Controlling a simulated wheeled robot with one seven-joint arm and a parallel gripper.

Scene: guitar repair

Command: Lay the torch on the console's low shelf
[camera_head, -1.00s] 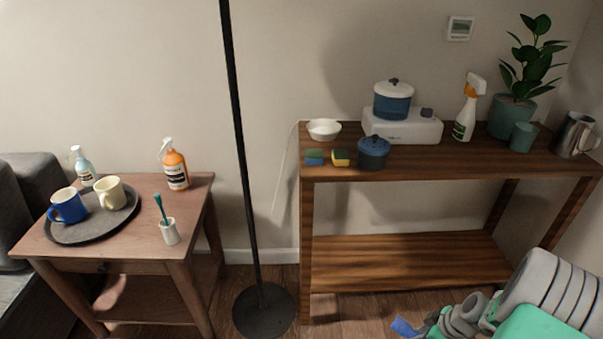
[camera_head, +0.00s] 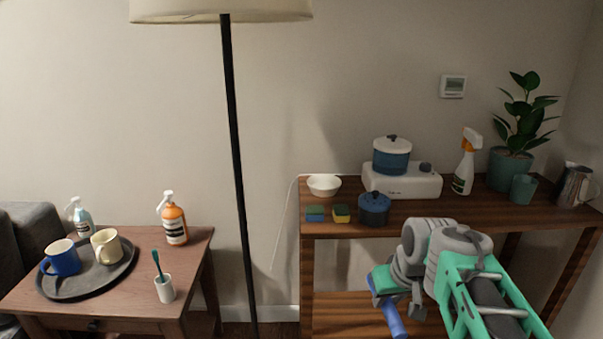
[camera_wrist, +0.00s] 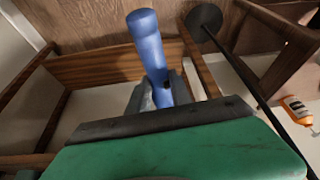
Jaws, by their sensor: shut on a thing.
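The blue torch (camera_head: 393,318) is held in my gripper (camera_head: 391,294), in front of the console. In the wrist view the torch (camera_wrist: 150,50) sticks out beyond my gripper (camera_wrist: 158,95), which is shut on it. The console's low shelf (camera_head: 340,302) shows behind and around my arm, with its right part hidden by the arm. In the wrist view the low shelf (camera_wrist: 100,69) lies beyond the torch, and its visible part is bare. I cannot tell the exact gap between torch and shelf.
The console top (camera_head: 440,207) carries a bowl (camera_head: 324,185), sponges, pots, a hot plate, a spray bottle, a plant and a jug. A black lamp pole (camera_head: 239,180) stands left of the console. A side table (camera_head: 195,250) with a tray and mugs is at the left.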

